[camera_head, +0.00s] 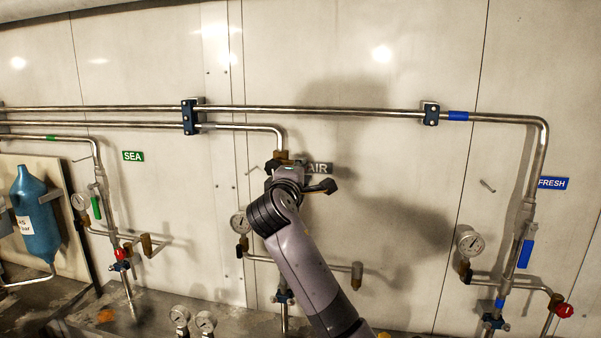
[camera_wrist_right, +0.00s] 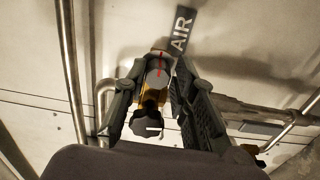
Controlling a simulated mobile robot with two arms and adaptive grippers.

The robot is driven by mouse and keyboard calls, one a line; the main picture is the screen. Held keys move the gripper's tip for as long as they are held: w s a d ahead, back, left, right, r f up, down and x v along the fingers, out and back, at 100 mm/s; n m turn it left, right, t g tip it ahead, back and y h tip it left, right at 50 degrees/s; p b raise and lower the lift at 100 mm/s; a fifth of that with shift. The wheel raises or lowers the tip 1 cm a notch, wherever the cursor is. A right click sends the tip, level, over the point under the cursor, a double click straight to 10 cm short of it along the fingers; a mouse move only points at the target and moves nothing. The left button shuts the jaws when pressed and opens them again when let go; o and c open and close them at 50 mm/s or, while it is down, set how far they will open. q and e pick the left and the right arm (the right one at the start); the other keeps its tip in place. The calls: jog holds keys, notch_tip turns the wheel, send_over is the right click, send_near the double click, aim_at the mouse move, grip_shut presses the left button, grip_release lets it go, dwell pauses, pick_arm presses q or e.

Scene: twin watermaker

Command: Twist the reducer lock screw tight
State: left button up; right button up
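The reducer on the AIR line is seen best in the right wrist view, as a brass-coloured body (camera_wrist_right: 143,88) with a grey round part (camera_wrist_right: 157,72) marked by a red line. A black lobed knob (camera_wrist_right: 147,124) sits below it; I cannot tell for certain which part is the lock screw. My right gripper (camera_wrist_right: 160,70) is open, with one finger on each side of the grey part and no clear grip on it. In the head view my right gripper (camera_head: 298,178) covers most of the reducer, beside the AIR label (camera_head: 318,168). My left gripper is not in view.
Steel pipes (camera_head: 330,110) run along the wall above. A gauge (camera_head: 240,222) and a lower pipe branch (camera_head: 325,266) are close to my right arm.

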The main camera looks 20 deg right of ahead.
jog(key=o, duration=0.4)
jog(key=shift+c, duration=0.2)
jog(key=v, duration=1.2)
